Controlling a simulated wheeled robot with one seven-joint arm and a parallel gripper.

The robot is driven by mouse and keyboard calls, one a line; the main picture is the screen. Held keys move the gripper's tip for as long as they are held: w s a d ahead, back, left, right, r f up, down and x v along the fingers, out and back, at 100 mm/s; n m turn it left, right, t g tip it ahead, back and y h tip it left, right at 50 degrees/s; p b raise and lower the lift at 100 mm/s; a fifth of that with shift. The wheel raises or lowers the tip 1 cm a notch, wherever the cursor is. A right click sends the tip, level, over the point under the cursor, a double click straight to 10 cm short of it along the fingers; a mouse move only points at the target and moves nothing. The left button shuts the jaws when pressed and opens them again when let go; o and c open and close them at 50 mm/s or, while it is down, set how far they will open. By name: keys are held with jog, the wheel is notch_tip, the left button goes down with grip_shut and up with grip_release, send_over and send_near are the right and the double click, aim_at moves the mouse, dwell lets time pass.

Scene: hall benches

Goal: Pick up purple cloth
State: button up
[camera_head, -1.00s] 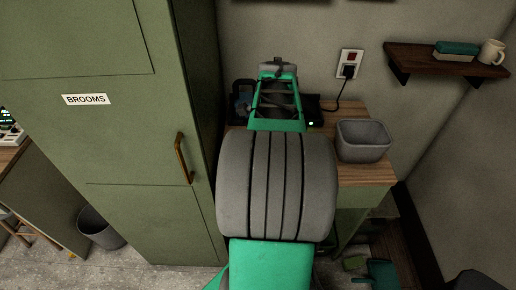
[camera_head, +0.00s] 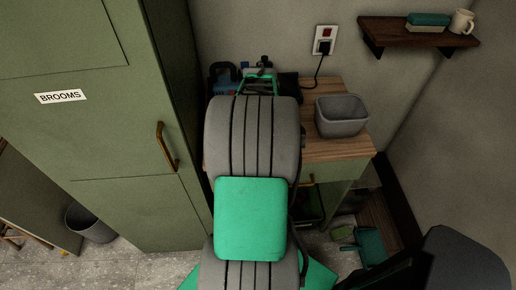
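I see no purple cloth in the head view. My arm reaches forward over the small wooden-topped bench (camera_head: 340,148) and covers its left part. Only the end of my gripper (camera_head: 263,66) shows beyond the arm, near the wall at the back of the bench. Its fingers are too small and too hidden to tell whether they are open or shut.
A grey bin (camera_head: 341,116) stands on the bench's right side. A tall green cabinet (camera_head: 110,130) labelled BROOMS stands close on the left. A wall shelf (camera_head: 419,35) holds a teal-topped box and a mug (camera_head: 461,22). A teal dustpan (camera_head: 369,246) lies low at right.

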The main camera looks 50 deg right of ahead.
jog(key=c, duration=1.1)
